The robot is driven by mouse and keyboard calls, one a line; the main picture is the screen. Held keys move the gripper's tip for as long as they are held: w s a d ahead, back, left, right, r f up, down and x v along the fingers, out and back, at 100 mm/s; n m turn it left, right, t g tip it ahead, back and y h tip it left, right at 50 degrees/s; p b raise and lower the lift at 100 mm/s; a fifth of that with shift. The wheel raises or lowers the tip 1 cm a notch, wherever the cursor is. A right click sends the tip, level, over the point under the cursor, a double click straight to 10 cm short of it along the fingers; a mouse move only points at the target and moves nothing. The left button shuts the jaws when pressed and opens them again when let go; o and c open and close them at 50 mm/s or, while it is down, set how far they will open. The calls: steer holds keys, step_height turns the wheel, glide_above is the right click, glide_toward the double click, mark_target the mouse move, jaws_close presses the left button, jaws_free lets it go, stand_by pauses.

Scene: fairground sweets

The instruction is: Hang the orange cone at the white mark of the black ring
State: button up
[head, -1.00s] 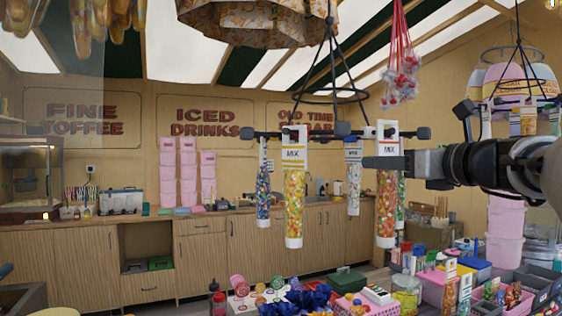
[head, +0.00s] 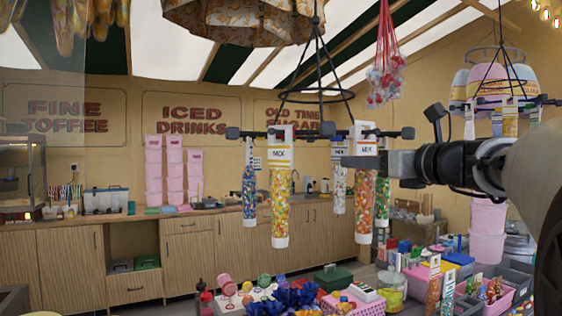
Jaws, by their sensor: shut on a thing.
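The black ring (head: 316,99) hangs from the ceiling on thin rods, with black-ended bars below it. A cone with mostly orange sweets (head: 364,211) and a white MIX card hangs upright at the ring's right side. My gripper (head: 362,162) is shut at the lower part of this card, coming from the right. I cannot tell whether the card's top is on a peg. Another yellow-orange cone (head: 281,209) hangs at the front left. A blue cone (head: 249,190) hangs left of it. A white patch on the ring is not clear behind the cards.
A second hanging frame with cones (head: 508,105) is at the upper right, behind my arm. Red-and-white bags (head: 385,82) hang near the ring. Below is a crowded sweets table with a pink basket (head: 354,304). The wooden counter (head: 120,262) is far back.

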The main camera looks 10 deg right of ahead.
steer(key=shift+f, duration=0.35)
stand_by(0.3)
steer(key=o, duration=1.6)
steer(key=shift+c, duration=0.2)
